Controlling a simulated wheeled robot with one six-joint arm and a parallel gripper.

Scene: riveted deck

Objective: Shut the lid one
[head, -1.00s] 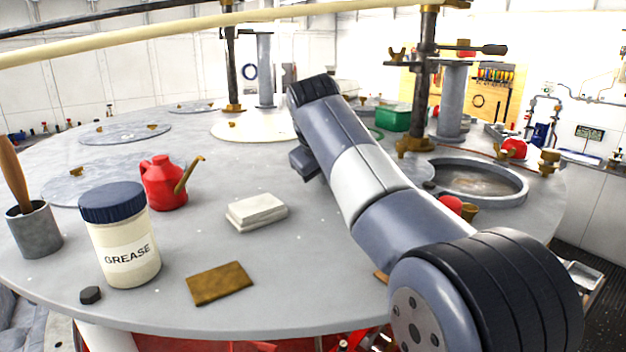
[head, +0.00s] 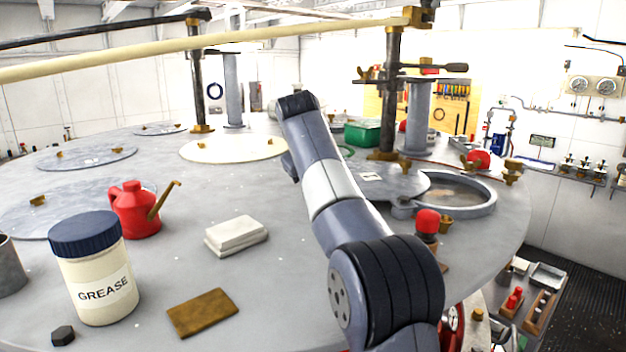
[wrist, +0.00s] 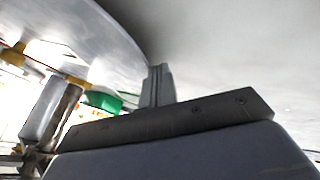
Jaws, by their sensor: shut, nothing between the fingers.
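Lid one appears to be the flat grey disc (head: 400,184) with a small pale label, right of my arm in the head view. Its right edge reaches over the left part of a round raised hatch rim (head: 482,208). The rest of the opening is uncovered and shows a brownish inside. My gripper (wrist: 158,85) shows in the wrist view as narrow grey fingers, shut and empty. In the head view my arm hides it. A curved grey plate edge lies at the upper left of the wrist view; I cannot tell whether the fingers touch it.
A dark post (head: 391,120) with brass base stands behind the lid. A red-topped item (head: 428,222) stands by the near side of the rim. Grease jar (head: 92,275), red can (head: 135,210) and white block (head: 236,234) stand left of my arm.

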